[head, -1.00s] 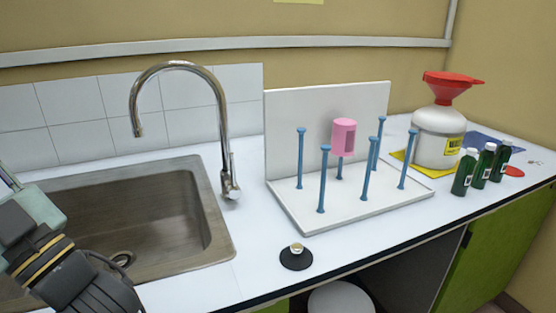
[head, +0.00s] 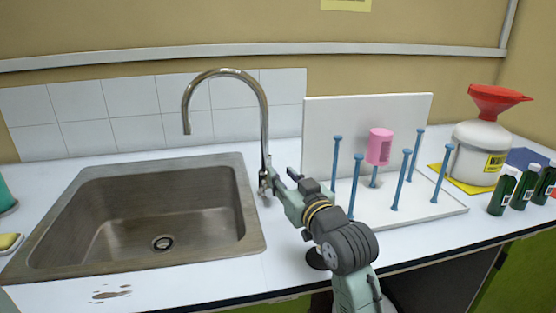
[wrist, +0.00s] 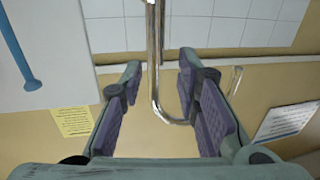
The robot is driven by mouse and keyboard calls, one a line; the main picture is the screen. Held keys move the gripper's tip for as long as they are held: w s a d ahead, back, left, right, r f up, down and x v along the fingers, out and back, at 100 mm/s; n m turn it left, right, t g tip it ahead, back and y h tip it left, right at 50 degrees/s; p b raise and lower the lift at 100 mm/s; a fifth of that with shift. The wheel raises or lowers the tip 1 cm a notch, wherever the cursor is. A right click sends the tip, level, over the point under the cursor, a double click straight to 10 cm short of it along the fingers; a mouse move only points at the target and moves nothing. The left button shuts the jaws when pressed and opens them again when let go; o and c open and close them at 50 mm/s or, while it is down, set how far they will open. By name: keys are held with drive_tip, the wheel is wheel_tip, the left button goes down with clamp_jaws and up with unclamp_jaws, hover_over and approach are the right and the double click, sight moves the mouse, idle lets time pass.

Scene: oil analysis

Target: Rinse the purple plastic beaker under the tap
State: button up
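A pink beaker (head: 379,147) sits upside down on a blue peg of the white drying rack (head: 425,210); no other beaker shows. The chrome tap (head: 264,125) arches over the steel sink (head: 130,225), and no water is seen running from its spout. My gripper (head: 278,175) is beside the tap's base and lever. In the wrist view my gripper (wrist: 160,64) is open and empty, with the tap's pipe (wrist: 155,85) showing between its fingers. Whether the fingers touch the tap or its lever cannot be told.
The rack's several blue pegs (head: 336,165) stand just right of my arm. A white jug (head: 475,155) with a red funnel (head: 495,100) and green bottles (head: 503,192) stand farther right. A yellow sponge (head: 10,242) lies left of the sink.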

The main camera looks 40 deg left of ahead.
sight(270, 163)
drive_tip(key=p+x, duration=0.2)
drive_tip(key=x, duration=0.6)
drive_tip(key=shift+a, duration=0.1)
clamp_jaws()
idle(0.6)
